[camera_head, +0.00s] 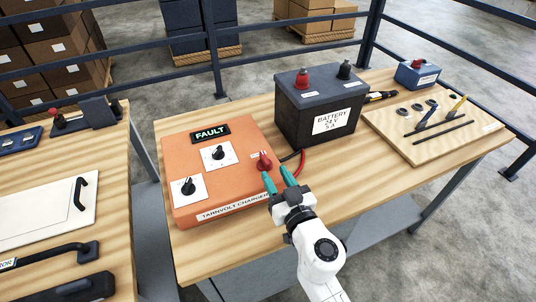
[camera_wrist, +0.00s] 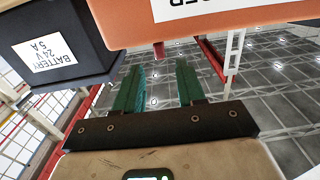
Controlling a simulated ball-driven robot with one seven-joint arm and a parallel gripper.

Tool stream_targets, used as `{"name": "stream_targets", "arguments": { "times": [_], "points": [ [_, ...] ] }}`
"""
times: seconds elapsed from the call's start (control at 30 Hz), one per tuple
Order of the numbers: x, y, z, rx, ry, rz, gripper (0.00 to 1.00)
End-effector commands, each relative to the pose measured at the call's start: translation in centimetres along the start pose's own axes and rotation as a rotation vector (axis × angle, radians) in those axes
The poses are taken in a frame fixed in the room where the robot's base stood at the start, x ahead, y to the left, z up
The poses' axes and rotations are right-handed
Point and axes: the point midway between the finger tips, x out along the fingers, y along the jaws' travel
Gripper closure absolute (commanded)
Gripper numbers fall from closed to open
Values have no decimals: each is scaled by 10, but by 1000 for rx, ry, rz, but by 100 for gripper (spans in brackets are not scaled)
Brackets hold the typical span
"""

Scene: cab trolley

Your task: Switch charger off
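The orange charger (camera_head: 226,180), labelled "TARNVOLT CHARGER", lies on the wooden bench with a display (camera_head: 210,132) reading "FAULT". Its top carries two black rotary knobs on white plates, one in the middle (camera_head: 218,153) and one at the left (camera_head: 187,186). A red knob (camera_head: 264,161) sits near its right edge. My gripper (camera_head: 278,177) is open, its teal fingertips at the charger's right front edge, close to the red knob. Contact cannot be told. In the wrist view the gap between the fingers (camera_wrist: 160,82) is empty, and the charger's labelled side (camera_wrist: 215,20) shows upside down.
A tool board (camera_head: 410,145) and blue box (camera_head: 417,73) are farther right. A second bench (camera_head: 115,225) stands left, across a gap.

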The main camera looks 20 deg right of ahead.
Motion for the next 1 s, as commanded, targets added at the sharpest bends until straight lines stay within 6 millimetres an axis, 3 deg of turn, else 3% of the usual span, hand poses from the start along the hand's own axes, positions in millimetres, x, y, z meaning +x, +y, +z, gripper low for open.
{"name": "stream_targets", "arguments": {
  "times": [0.2, 0.4, 0.83, 1.0],
  "points": [
    [42, 0, -1, -1, 2, 1, 61],
    [67, 0, 0, -1, 1, 1, 61],
    [77, 0, 0, 0, 0, 1, 61],
    [76, 0, 0, 0, 0, 1, 75]
  ]
}}
